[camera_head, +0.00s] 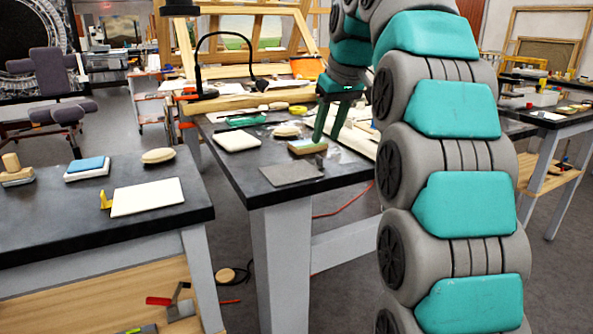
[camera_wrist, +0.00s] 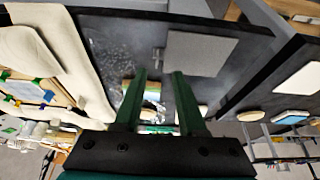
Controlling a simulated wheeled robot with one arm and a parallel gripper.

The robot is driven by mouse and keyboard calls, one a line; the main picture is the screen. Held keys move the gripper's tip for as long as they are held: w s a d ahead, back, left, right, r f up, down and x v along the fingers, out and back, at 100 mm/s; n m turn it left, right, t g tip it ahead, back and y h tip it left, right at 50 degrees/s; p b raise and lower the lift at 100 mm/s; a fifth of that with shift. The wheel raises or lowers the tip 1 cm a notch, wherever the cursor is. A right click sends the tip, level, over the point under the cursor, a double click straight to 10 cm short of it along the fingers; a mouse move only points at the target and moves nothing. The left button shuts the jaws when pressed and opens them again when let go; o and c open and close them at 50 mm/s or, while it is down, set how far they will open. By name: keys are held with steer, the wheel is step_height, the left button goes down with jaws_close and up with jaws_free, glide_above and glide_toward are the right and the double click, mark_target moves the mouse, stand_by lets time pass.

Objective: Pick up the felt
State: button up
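A flat grey square sheet (camera_head: 291,174), which looks like the felt, lies near the front corner of the dark-topped middle table. It also shows in the wrist view (camera_wrist: 200,53), beyond the fingertips and a little to the right. My gripper (camera_head: 326,140) has two green fingers pointing down, above the table behind and to the right of the sheet. In the wrist view my gripper (camera_wrist: 158,73) is open, with nothing clearly held between its fingers. I cannot tell its exact height above the table.
A small dark piece (camera_head: 319,161) stands by the sheet's edge. A white pad (camera_head: 236,141) lies behind it. A gap separates the left table (camera_head: 60,222) from the middle one.

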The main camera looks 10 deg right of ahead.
mark_target(319, 156)
steer(key=shift+w+x, duration=0.2)
steer(key=shift+x, duration=1.45)
steer(key=shift+w+x, duration=0.15)
steer(key=shift+x, duration=1.5)
steer(key=shift+d+r, duration=0.15)
steer(key=shift+c, duration=0.2)
jaws_close()
